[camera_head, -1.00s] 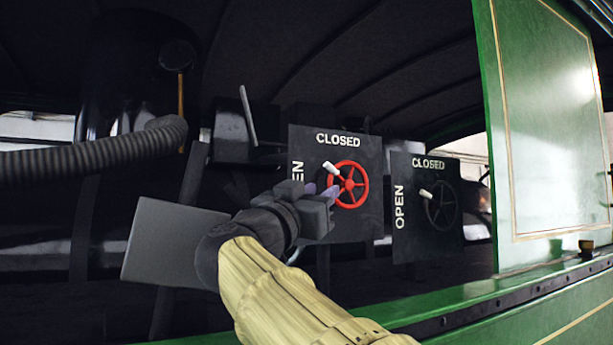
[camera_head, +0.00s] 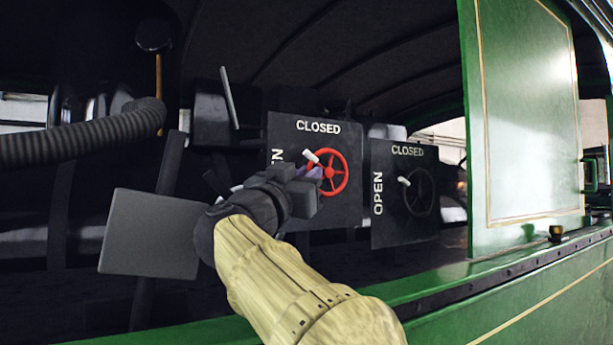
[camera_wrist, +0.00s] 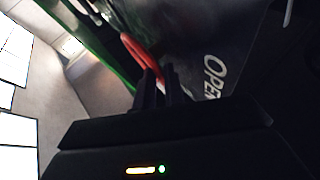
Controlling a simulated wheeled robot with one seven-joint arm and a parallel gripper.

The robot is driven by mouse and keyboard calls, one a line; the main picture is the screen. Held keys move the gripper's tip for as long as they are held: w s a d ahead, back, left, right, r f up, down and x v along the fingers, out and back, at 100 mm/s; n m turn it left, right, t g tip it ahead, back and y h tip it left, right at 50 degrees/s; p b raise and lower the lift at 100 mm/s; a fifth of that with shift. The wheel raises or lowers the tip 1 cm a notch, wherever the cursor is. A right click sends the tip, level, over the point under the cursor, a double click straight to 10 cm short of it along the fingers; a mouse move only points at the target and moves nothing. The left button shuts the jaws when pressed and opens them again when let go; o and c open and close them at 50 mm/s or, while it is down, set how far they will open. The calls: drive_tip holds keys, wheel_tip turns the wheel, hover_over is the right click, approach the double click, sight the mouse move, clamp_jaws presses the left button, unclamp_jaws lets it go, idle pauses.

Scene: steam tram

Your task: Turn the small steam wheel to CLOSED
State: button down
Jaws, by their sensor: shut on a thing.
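The red steam wheel (camera_head: 341,176) stands on a dark panel (camera_head: 295,135) with white lettering, CLOSED at the top and a partly hidden OPEN at the left. Its white handle (camera_head: 312,156) points to the upper left, between the two words. My gripper (camera_head: 312,176) is at the left side of the wheel and shut on its rim. It hides part of the wheel's left side. In the wrist view, the red rim (camera_wrist: 142,52) runs to the dark fingers (camera_wrist: 160,88), and part of OPEN shows to the right.
A second panel (camera_head: 384,225) to the right carries a black wheel (camera_head: 420,192) with a white handle, also marked OPEN and CLOSED. A ribbed hose (camera_head: 80,138) crosses the left. A green side wall (camera_head: 440,305) with a ledge runs along the front right.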

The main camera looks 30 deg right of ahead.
sight(309, 157)
drive_tip(key=shift+r, duration=0.15)
drive_tip(key=shift+a+r+m+g+y, duration=0.1)
drive_tip(key=shift+r+m+g+y, duration=0.35)
drive_tip(key=shift+m, duration=0.15)
drive_tip(key=shift+r+m+g+y, duration=0.55)
drive_tip(key=shift+m+g+y, duration=0.15)
drive_tip(key=shift+y, duration=0.15)
drive_tip(key=shift+d+r+m+g+y, duration=0.3)
drive_tip(key=shift+r+m+g+y, duration=0.2)
drive_tip(key=shift+r+y, duration=0.3)
drive_tip(key=shift+d+f+y, duration=0.1)
drive_tip(key=shift+f+y, duration=0.05)
drive_tip(key=shift+y, duration=0.15)
drive_tip(key=shift+f, duration=0.1)
drive_tip(key=c, duration=1.5)
unclamp_jaws()
drive_tip(key=shift+w, duration=0.1)
drive_tip(key=shift+c, duration=0.2)
drive_tip(key=shift+f, duration=0.1)
